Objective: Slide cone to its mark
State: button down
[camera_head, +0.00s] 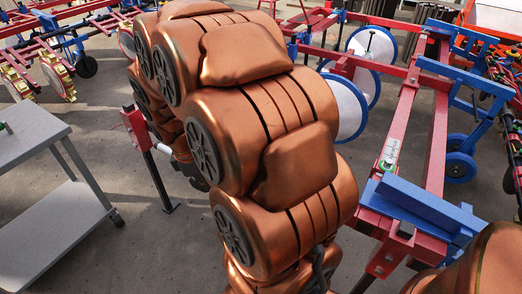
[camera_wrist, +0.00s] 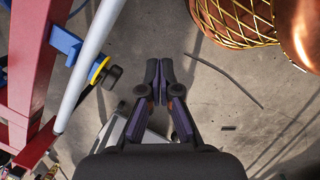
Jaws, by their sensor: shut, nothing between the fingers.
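My gripper (camera_wrist: 158,62) is shut and empty in the wrist view, its dark fingertips together above the grey floor. Left of it, a light grey rod (camera_wrist: 92,48) runs slantwise and carries a yellow ring (camera_wrist: 99,70) with a dark knob (camera_wrist: 112,76). The fingertips are apart from the knob. I cannot tell whether this is the cone. In the head view, a pale strip with green markings (camera_head: 391,152) sits on the red frame (camera_head: 402,115) at the right. I cannot tell whether it bears the mark. My copper arm hides much of the middle.
A red beam (camera_wrist: 32,60) with a blue bracket (camera_wrist: 65,42) stands left in the wrist view. In the head view, a grey table (camera_head: 28,135) is at left, and a red post (camera_head: 135,125) stands beside my arm. White-blue discs (camera_head: 348,105) are behind. Some floor is bare.

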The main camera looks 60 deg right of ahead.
jog(key=w+d+f+n+h, duration=0.1)
jog(key=w+d+f+n, duration=0.15)
jog(key=d, duration=0.65)
jog(key=w+d+f+n+t+h, duration=0.15)
jog(key=d+n, duration=0.25)
jog(key=d, duration=0.6)
jog(key=w+d+f+n, duration=0.1)
jog(key=d+f+n, duration=0.25)
jog(key=d, duration=0.55)
jog(key=d+b+x, duration=0.1)
jog(key=x, duration=0.8)
jog(key=shift+s, duration=0.2)
jog(key=shift+r, duration=0.1)
jog(key=shift+w+d+p, duration=0.1)
jog(key=shift+d+p, duration=0.65)
jog(key=shift+p, duration=0.55)
